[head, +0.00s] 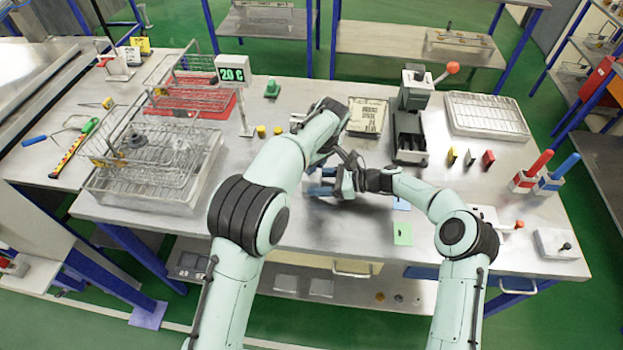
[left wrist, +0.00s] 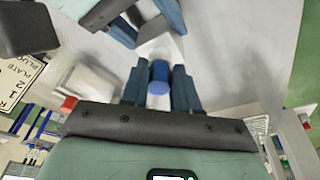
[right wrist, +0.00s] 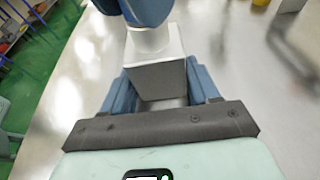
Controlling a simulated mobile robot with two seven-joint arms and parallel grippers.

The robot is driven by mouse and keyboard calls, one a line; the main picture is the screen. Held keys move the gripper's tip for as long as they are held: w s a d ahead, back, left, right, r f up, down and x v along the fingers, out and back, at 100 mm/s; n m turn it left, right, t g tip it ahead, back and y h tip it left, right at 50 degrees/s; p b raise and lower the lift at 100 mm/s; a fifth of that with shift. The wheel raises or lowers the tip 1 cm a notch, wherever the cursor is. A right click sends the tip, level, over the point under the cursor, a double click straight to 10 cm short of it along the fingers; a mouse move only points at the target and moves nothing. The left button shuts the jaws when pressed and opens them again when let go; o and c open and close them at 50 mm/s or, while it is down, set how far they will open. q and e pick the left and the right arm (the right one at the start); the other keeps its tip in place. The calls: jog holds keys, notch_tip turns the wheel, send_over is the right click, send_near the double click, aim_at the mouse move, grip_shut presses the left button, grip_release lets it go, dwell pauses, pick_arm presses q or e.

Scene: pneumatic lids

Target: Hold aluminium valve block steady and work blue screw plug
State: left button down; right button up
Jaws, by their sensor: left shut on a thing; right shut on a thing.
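The aluminium valve block (right wrist: 156,80) is a pale grey block with a round white neck, seen in the right wrist view. My right gripper (right wrist: 160,92) is shut on it, with one blue finger on each side. The block's pale end (left wrist: 160,46) also shows in the left wrist view. The blue screw plug (left wrist: 158,88) sits at that end, between the blue fingers of my left gripper (left wrist: 160,80), which is shut on it. In the head view both grippers meet above the front middle of the bench, and their fingers largely hide the block and plug.
A grey press with an orange knob (head: 417,90) and a label plate (head: 368,116) stand behind the grippers. A white tray (head: 487,116) lies at the back right. A wire basket (head: 150,150) is at the left.

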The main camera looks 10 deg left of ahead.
pick_arm(q)
jog(key=shift+w+n, duration=0.1)
jog(key=shift+n, duration=0.8)
jog(key=c, duration=0.8)
grip_release()
jog(key=shift+c, duration=0.6)
jog(key=m, duration=0.4)
jog(key=shift+s+a, duration=0.2)
jog(key=m+h, duration=0.1)
jog(key=m, duration=0.3)
jog(key=shift+s+a+t, duration=0.1)
jog(key=shift+t, duration=0.3)
